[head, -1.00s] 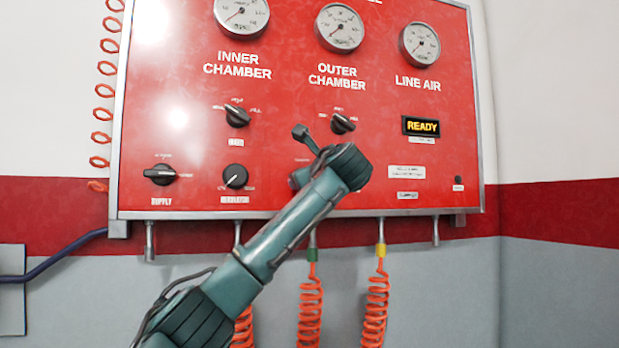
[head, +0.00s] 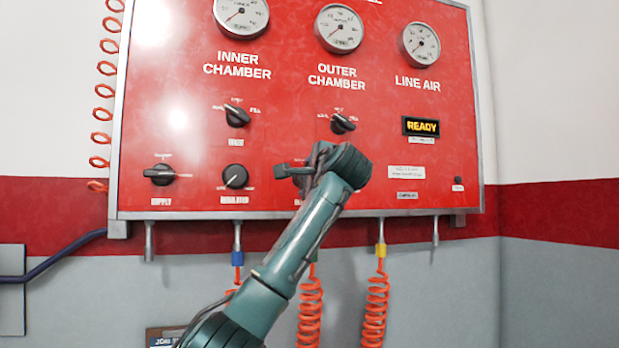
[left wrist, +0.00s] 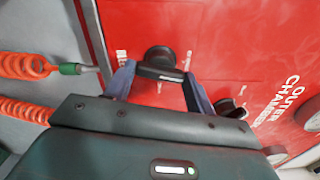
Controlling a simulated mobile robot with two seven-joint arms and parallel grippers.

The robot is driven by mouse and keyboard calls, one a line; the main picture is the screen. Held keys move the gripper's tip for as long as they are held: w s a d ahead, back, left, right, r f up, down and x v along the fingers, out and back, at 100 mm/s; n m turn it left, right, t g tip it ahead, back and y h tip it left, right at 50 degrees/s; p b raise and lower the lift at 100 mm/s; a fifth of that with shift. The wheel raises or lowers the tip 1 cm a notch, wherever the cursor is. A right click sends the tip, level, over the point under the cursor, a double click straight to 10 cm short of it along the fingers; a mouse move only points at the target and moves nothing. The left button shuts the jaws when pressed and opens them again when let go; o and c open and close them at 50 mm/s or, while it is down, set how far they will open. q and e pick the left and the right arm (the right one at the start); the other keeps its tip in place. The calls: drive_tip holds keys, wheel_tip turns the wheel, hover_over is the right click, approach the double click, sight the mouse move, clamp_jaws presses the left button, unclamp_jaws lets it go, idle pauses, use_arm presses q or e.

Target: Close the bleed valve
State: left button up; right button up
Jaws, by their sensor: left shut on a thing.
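The bleed valve is a round black knob with a bar handle (left wrist: 160,72) on the red panel (head: 380,195). In the left wrist view the handle lies between the two fingers of my left gripper (left wrist: 159,74), which is shut on it. In the head view my left gripper (head: 297,172) is at the panel's lower middle. My wrist and arm hide most of the bleed valve and its label there. The handle's exact angle is hard to read in the head view. My right gripper is not in view.
The supply knob (head: 160,174) and regulator knob (head: 235,177) sit to the left. Two selector knobs, left (head: 237,116) and right (head: 343,123), sit above. Gauges line the top, and a display (head: 420,126) reads READY. Orange coiled hoses (head: 376,300) hang below the panel.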

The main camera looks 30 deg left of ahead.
use_arm(q)
drive_tip(key=shift+f+n, duration=0.1)
drive_tip(key=shift+n, duration=1)
drive_tip(key=o, duration=1)
drive_tip(key=shift+s, duration=0.1)
drive_tip(key=b+v, duration=0.5)
drive_tip(key=v, duration=0.8)
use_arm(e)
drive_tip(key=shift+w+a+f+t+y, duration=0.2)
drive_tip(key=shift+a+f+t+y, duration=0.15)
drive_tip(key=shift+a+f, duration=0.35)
